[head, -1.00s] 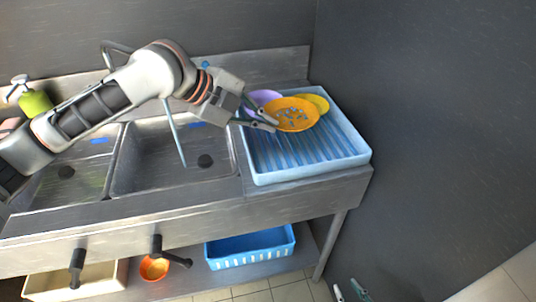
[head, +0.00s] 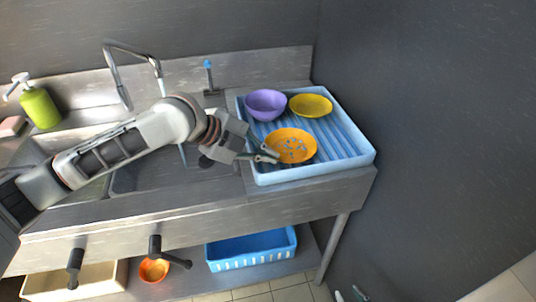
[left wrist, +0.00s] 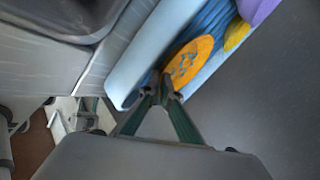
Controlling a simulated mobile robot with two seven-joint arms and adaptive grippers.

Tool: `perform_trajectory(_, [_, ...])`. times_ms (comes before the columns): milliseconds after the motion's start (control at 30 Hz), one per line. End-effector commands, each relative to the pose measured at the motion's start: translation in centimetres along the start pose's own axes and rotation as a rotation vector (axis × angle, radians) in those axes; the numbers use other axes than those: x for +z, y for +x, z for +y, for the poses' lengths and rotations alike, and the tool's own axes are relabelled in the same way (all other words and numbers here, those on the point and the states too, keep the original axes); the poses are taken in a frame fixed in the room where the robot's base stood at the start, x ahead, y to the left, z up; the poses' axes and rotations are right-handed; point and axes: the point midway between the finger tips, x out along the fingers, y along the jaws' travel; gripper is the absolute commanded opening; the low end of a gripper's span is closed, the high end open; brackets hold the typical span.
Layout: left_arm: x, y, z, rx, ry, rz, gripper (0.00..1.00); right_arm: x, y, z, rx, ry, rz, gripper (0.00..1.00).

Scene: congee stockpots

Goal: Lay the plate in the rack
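The orange plate (head: 293,141) with a pale pattern is over the front left part of the light blue ribbed rack (head: 345,140). It also shows in the left wrist view (left wrist: 186,62). My left gripper (head: 271,154) is shut on the plate's left edge; its fingers meet at the rim in the left wrist view (left wrist: 160,92). I cannot tell whether the plate touches the ribs. My right gripper (head: 348,293) shows only as two fingertips, apart and empty, at the bottom edge of the head view.
A purple bowl (head: 266,104) and a yellow bowl (head: 311,105) sit at the back of the rack. A steel faucet (head: 130,58), a green soap bottle (head: 40,107) and the sinks are to the left. The dark wall (head: 440,120) is close on the right. The rack's front right is clear.

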Motion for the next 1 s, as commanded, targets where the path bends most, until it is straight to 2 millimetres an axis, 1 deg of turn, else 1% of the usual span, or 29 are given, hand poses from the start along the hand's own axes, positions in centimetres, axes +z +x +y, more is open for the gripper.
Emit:
perform_trajectory(133, [0.0,0.1,0.1,0.000,0.000,0.000,0.00,-0.1,0.0,0.0,0.000,0.000,0.000,0.28])
perform_trajectory(200, [0.1,0.2,0.2,0.000,0.000,0.000,0.11,-0.1,0.0,0.0,0.000,0.000,0.001,0.28])
perform_trajectory(500, [0.0,0.1,0.1,0.000,0.000,0.000,0.11,-0.1,0.0,0.0,0.000,0.000,0.001,0.28])
perform_trajectory(600, [0.0,-0.2,-0.1,-0.001,0.000,0.000,0.11,-0.1,0.0,0.0,0.000,0.000,0.001,0.28])
perform_trajectory(667, [0.1,-0.8,-0.1,-0.001,0.000,-0.002,0.11,-0.2,-0.1,0.0,0.000,0.000,0.001,0.28])
perform_trajectory(767, [0.1,-2.4,-0.1,-0.001,0.000,-0.002,0.11,-0.3,-0.1,0.1,0.000,-0.001,0.003,0.28])
perform_trajectory(1000, [0.1,-7.5,-0.1,-0.001,0.001,-0.004,0.11,-0.9,-0.3,0.1,0.001,-0.001,0.006,0.28])
